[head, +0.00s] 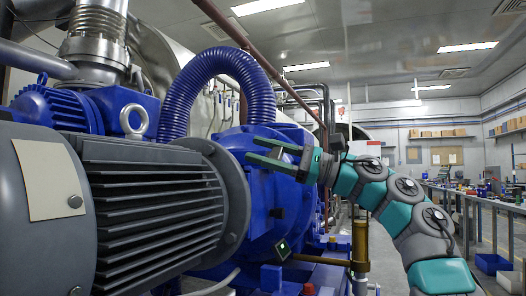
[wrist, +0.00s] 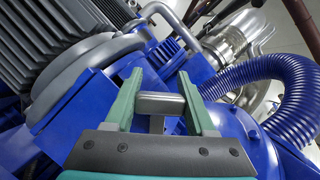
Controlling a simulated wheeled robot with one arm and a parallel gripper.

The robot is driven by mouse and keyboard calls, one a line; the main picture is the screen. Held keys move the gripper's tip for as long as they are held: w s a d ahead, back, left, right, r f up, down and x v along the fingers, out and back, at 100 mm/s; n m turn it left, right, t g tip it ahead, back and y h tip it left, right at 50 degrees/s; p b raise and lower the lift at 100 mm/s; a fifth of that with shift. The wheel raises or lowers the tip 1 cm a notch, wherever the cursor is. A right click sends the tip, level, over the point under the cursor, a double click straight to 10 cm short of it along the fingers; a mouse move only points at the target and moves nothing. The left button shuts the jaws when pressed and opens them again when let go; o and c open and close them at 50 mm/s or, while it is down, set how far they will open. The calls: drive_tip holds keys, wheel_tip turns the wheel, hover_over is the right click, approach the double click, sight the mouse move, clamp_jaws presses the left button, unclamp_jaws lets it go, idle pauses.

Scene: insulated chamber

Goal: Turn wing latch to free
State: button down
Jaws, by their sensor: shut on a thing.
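In the wrist view, a small grey metal piece with a rounded bar and a short stem, which looks like the wing latch (wrist: 160,103), sits between the two green fingers of my gripper (wrist: 158,78). The fingers are shut on the bar, one on each side. In the head view my gripper (head: 252,147) reaches left in front of the blue pump housing (head: 262,200), beside the grey motor flange. What lies under the latch is partly hidden by the gripper body.
A large grey finned motor (head: 150,200) stands close on the left. A blue corrugated hose (head: 215,62) arches above my gripper and shows at right in the wrist view (wrist: 275,85). A workbench (head: 490,200) runs along the right wall, with open floor before it.

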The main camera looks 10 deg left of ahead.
drive_tip(key=shift+f+n, duration=0.1)
drive_tip(key=shift+n, duration=0.2)
idle(0.4)
drive_tip(key=shift+c, duration=1.2)
unclamp_jaws()
drive_tip(key=shift+w+d+m, duration=0.1)
drive_tip(key=shift+m, duration=0.3)
drive_tip(key=shift+m, duration=0.4)
drive_tip(key=shift+m+t+y+b, duration=0.35)
drive_tip(key=shift+m+t, duration=0.35)
drive_tip(key=shift+m, duration=0.5)
drive_tip(key=shift+m+t+b, duration=0.55)
drive_tip(key=shift+m+t, duration=0.05)
drive_tip(key=shift+m, duration=0.4)
drive_tip(key=shift+w+r+m+t+y+b, duration=0.15)
drive_tip(key=shift+m+t+b, duration=0.6)
drive_tip(key=shift+m, duration=0.65)
drive_tip(key=shift+w+r+m+t+y+b, duration=0.1)
drive_tip(key=shift+m+t+b, duration=0.6)
drive_tip(key=shift+m, duration=0.7)
